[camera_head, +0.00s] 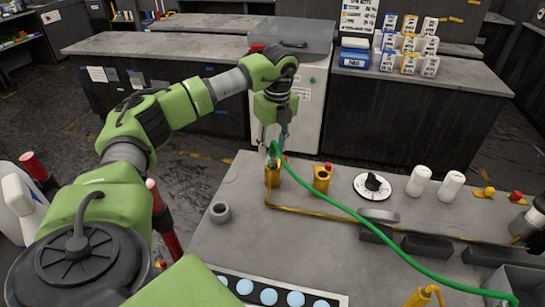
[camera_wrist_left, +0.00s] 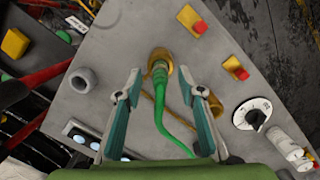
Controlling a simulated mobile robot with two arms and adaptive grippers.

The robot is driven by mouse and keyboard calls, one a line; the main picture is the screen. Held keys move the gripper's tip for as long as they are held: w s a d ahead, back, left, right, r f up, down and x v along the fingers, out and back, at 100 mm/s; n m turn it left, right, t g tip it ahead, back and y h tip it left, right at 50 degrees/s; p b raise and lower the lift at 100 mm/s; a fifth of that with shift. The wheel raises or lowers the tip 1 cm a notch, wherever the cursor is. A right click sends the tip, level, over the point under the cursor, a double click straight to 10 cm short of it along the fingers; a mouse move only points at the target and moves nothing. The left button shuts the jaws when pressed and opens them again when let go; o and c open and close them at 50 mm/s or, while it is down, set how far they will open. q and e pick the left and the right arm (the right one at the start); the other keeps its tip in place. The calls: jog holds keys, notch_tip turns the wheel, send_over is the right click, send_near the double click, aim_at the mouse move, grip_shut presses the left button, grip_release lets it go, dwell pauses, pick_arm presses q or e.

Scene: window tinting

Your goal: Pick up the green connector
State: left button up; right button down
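The green connector (camera_wrist_left: 160,70) sits upright at a round yellow socket (camera_wrist_left: 159,57) in the left wrist view, and its green cable (camera_wrist_left: 178,125) trails toward my gripper's base. In the head view the socket (camera_head: 272,177) stands near the bench's far left edge, and the cable (camera_head: 350,212) arcs from it to the lower right. My left gripper (camera_wrist_left: 161,76) is open above the bench, with one finger on each side of the connector and a visible gap to each. In the head view my left gripper (camera_head: 273,137) points down over the socket, and the fingers partly hide the connector. My right gripper is not in view.
A second yellow socket (camera_head: 322,178), a white dial (camera_head: 373,186) and white bottles (camera_head: 418,181) stand right of the first socket. A grey ring (camera_head: 220,212) lies to the left. A yellow pipe (camera_head: 330,213) crosses the bench.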

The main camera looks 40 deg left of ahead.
pick_arm(q)
grip_shut()
jog(key=shift+r, duration=0.1)
